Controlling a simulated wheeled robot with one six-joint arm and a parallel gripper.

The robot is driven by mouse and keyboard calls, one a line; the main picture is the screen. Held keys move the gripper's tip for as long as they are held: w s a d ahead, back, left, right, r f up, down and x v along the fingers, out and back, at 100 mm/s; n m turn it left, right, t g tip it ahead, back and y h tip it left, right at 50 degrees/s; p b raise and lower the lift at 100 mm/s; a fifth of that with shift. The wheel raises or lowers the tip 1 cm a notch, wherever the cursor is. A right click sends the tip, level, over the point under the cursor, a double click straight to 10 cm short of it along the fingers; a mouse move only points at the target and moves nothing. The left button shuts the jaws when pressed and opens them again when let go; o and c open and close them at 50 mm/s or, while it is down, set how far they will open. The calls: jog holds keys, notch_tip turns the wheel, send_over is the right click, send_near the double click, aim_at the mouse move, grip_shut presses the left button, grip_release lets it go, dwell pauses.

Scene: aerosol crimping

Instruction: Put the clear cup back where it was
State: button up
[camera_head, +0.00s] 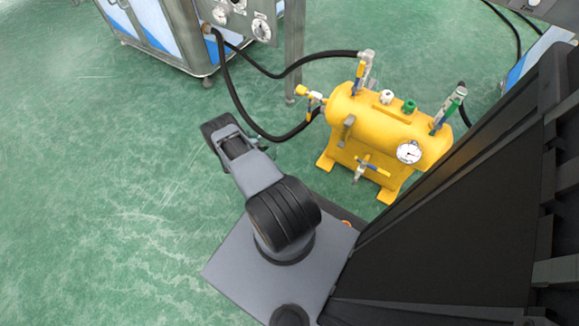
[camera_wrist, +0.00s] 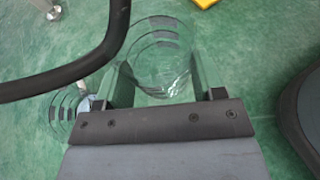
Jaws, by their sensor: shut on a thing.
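The clear cup (camera_wrist: 160,48) is see-through with dark marks around its wall. In the wrist view it sits between the two glassy-looking fingers of my gripper (camera_wrist: 163,78), which is shut on it. The green floor shows through the cup. A second clear round shape (camera_wrist: 66,110) with similar dark marks shows at the left of the wrist view; I cannot tell whether it is another cup. In the head view neither the cup nor my gripper's fingers can be made out, only my arm.
A black hose (camera_wrist: 75,72) crosses the wrist view close to the cup's left. In the head view, a yellow tank (camera_head: 385,130) with valves and a gauge stands right of my arm. A blue-and-white cabinet (camera_head: 150,25) stands at the back. The green floor at left is clear.

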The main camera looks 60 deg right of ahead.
jog(key=s+d+f, duration=0.1)
jog(key=s, duration=0.1)
jog(key=s+d+f+b, duration=0.1)
jog(key=d, duration=0.1)
jog(key=shift+s+f, duration=0.15)
jog(key=shift+s, duration=0.2)
jog(key=s+d+f, duration=0.1)
jog(key=s+f+b, duration=0.1)
jog(key=f, duration=0.1)
jog(key=s+d+f+b, duration=0.1)
jog(key=shift+d+f, duration=0.25)
jog(key=shift+d, duration=0.05)
jog(key=shift+s+d+f+b, duration=0.35)
jog(key=shift+s+f+b, duration=0.1)
jog(key=shift+f, duration=0.2)
jog(key=shift+s+d+f+b, duration=0.1)
jog(key=shift+f+b, duration=0.75)
jog(key=shift+f, duration=0.7)
jog(key=shift+f, duration=0.2)
jog(key=o, duration=1)
jog(key=shift+o, duration=0.2)
jog(key=shift+r, duration=0.1)
